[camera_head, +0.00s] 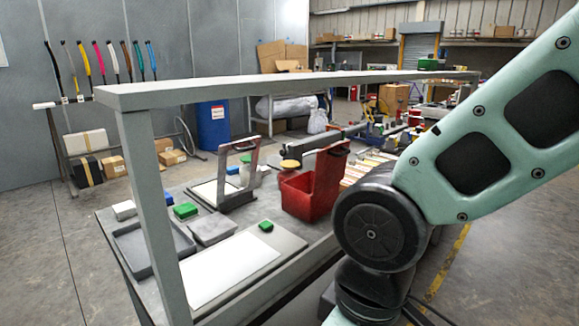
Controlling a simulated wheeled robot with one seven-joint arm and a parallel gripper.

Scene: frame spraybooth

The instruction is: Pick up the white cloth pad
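A small white block-like item (123,209) lies at the left end of the grey worktable (285,246), beside the dark grey tray. It may be the white cloth pad, but it is too small to be sure. A flat white sheet (232,268) lies near the table's front edge. My gripper is not in view; only my arm's links and a joint show at the right, hiding part of the table's right side.
A grey frame post and top rail (290,80) stand in front of the table. On the table are a dark tray (150,245), a grey box (212,228), green blocks (185,210) and a red bin (312,190). Open floor lies at the left.

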